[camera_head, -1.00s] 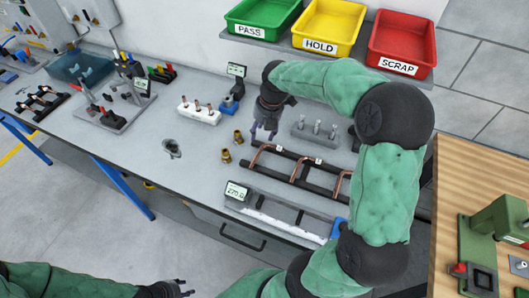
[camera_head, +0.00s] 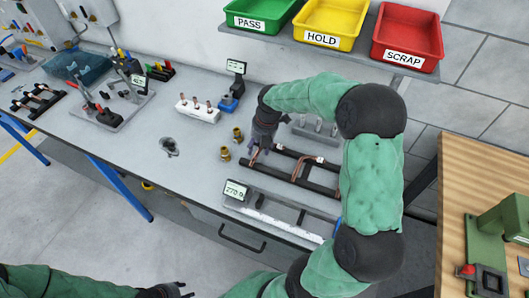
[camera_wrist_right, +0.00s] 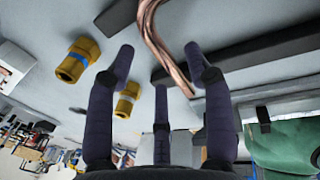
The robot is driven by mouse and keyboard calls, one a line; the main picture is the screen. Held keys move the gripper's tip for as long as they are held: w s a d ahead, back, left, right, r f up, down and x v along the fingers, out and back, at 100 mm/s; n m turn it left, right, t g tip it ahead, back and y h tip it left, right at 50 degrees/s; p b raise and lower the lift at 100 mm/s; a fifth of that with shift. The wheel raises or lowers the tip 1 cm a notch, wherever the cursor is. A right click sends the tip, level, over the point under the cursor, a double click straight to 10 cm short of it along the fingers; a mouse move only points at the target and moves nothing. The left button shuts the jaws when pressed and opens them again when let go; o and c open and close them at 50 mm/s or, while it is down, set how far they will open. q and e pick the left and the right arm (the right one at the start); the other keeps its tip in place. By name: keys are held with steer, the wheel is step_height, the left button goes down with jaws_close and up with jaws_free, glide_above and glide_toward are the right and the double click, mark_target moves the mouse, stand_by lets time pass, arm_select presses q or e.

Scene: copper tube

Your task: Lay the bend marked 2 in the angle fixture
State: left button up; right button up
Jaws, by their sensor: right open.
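Copper bends lie across a black rack (camera_head: 297,184) on the bench. One bend (camera_head: 255,157) is at the rack's left end and another at its right; their number marks are too small to read. My right gripper (camera_head: 262,146) is open and just above the left bend, partly covering it. In the right wrist view that copper tube (camera_wrist_right: 160,45) passes beyond the spread fingers, not gripped. I cannot tell for sure which device is the angle fixture; a long gauge with a display (camera_head: 235,190) stands in front of the rack. My left gripper (camera_head: 172,290) is at the bottom edge, away from the bench.
Brass fittings (camera_head: 238,135) stand left of the rack. A white block with copper pegs (camera_head: 198,110) and a blue device with a display (camera_head: 228,102) are behind. PASS, HOLD and SCRAP trays (camera_head: 330,24) sit on the shelf. The bench's left middle is mostly clear.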

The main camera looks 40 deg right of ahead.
steer(key=shift+w+f, duration=0.15)
steer(key=shift+f, duration=0.55)
jaws_close()
steer(key=shift+r, duration=0.2)
